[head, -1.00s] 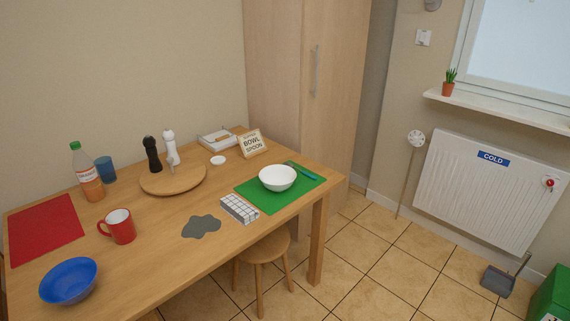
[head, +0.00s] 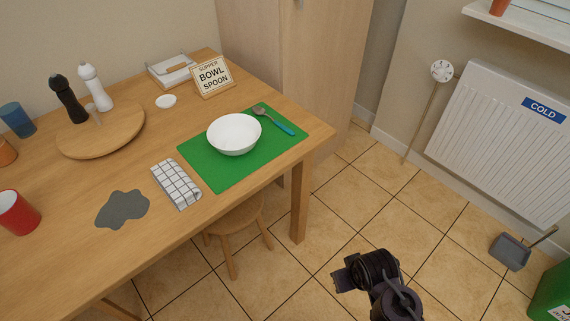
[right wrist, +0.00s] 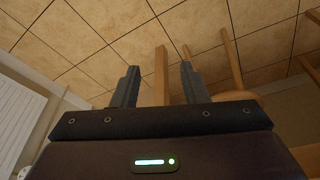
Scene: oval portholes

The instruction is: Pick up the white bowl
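The white bowl (head: 234,134) sits upright on the green placemat (head: 222,172) near the right end of the wooden table. It looks empty. A spoon with a teal handle (head: 284,128) lies on the mat to its right. My right arm shows at the bottom of the head view, over the floor and well apart from the bowl; its fingertips are not clear there. In the right wrist view my right gripper (right wrist: 158,84) has its two fingers spread apart with nothing between them. My left gripper is in neither view.
A checked cloth (head: 176,184) lies left of the mat, and a grey puddle-shaped patch (head: 122,209) beside it. A sign (head: 212,77) stands behind. A stool (head: 236,222) is under the table edge. Open tiled floor lies right of the table, before the radiator (head: 503,137).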

